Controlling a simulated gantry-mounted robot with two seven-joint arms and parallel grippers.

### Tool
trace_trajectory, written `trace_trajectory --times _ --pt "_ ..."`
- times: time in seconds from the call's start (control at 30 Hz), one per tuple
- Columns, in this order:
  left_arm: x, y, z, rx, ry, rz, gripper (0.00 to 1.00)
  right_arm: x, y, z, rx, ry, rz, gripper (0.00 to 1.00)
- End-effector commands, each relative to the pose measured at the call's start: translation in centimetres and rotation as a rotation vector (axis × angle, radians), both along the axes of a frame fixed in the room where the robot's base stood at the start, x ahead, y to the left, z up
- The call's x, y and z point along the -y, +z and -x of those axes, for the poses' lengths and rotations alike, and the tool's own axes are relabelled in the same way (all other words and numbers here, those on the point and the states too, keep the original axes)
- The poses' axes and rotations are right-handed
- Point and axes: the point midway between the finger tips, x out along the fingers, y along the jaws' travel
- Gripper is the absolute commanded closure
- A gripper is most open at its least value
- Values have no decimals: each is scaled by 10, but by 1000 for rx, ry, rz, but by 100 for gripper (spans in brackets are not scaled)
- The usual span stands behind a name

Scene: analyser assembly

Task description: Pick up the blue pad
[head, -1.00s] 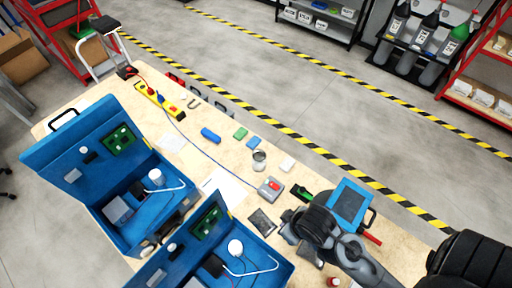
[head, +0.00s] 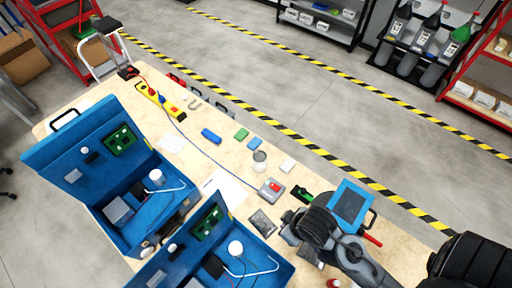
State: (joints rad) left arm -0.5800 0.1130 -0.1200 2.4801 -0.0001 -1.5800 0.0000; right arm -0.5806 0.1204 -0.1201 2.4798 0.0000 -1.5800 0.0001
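The blue pad (head: 255,143) is a small flat square lying on the wooden table in the head view. It lies just right of a similar green pad (head: 241,134) and above a round metal-and-glass jar. A white pad (head: 287,166) lies to its lower right. My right arm comes in from the lower right, its dark wrist (head: 317,226) over the table's right part, well away from the blue pad. Its fingers are hidden or too unclear to read. My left gripper is not in view.
Two open blue analyser cases (head: 75,150) fill the table's left and front. A longer blue object (head: 211,136), a grey box with a red button (head: 271,189) and a blue-framed tablet (head: 350,204) lie around. A blue cable crosses the table. Bare wood surrounds the pads.

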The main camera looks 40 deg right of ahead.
Motion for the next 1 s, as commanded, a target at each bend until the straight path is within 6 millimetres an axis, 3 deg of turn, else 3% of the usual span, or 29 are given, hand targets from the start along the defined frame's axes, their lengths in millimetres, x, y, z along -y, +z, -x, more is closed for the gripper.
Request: trace_trajectory --times 0.43,0.77,1.0 --pt "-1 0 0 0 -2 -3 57 0 0 0 0 0 0 100" --pt "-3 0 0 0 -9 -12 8 0 0 0 0 0 0 100" --pt "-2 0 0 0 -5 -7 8 0 0 0 1 0 0 100"
